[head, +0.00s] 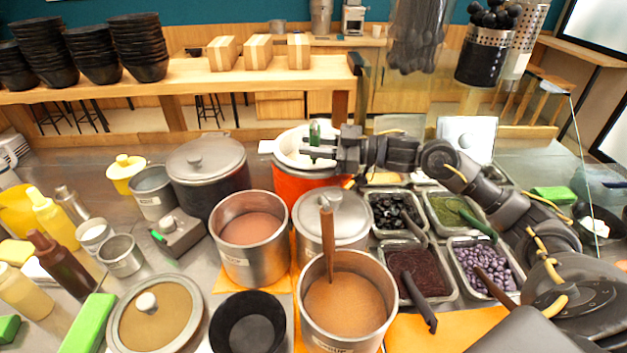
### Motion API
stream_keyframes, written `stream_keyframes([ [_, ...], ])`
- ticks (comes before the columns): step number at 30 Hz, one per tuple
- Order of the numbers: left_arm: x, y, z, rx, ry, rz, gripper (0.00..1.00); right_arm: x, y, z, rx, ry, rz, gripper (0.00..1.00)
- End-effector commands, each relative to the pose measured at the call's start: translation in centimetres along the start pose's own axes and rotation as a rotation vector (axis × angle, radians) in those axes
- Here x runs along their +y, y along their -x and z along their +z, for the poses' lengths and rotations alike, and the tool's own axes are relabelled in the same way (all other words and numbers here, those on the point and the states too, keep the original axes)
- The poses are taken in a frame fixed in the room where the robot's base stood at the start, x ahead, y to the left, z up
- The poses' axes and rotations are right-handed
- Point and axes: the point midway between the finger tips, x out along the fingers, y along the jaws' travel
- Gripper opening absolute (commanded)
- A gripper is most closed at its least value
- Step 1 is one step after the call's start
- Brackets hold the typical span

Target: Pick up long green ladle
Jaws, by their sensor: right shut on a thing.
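My right gripper (318,150) reaches in from the right over the orange-red pot (297,186) with a white inside. It is shut on an upright green handle (314,130), which I take for the long green ladle. The handle sticks up above the fingers; its lower part is hidden by the gripper and the pot. I cannot tell whether its lower end touches the pot. My left gripper is not in view.
A lidded dark pot (207,175) stands left of the orange-red pot, and a lidded steel pot (331,216) in front. Topping trays with ladles, such as the purple bean tray (457,284), lie under my right arm. A glass panel stands at the right.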

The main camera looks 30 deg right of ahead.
Motion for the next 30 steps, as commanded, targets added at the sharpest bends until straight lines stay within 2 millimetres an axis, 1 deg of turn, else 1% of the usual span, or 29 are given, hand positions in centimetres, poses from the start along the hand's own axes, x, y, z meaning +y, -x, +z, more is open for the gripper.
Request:
stream_keyframes([
  [8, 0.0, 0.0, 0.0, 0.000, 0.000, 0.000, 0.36, 0.0, 0.0, -0.1, 0.001, 0.001, 0.001, 0.00],
  [11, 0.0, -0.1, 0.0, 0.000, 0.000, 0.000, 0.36, 0.2, 0.0, -0.6, 0.003, 0.004, 0.000, 0.00],
  [14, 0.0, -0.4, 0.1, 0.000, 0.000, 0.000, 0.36, 0.5, 0.0, -1.9, 0.004, 0.006, 0.001, 0.00],
  [21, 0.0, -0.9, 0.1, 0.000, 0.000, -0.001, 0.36, 1.5, 0.0, -6.7, 0.005, 0.006, 0.002, 0.00],
  [24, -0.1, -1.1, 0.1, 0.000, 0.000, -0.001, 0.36, 1.9, 0.0, -8.2, 0.004, 0.005, 0.001, 0.00],
  [27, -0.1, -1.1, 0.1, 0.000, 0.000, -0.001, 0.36, 2.1, 0.0, -9.2, 0.002, 0.003, 0.001, 0.00],
  [30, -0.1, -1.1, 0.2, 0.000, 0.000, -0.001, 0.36, 2.2, 0.0, -9.8, 0.002, 0.002, 0.000, 0.00],
])
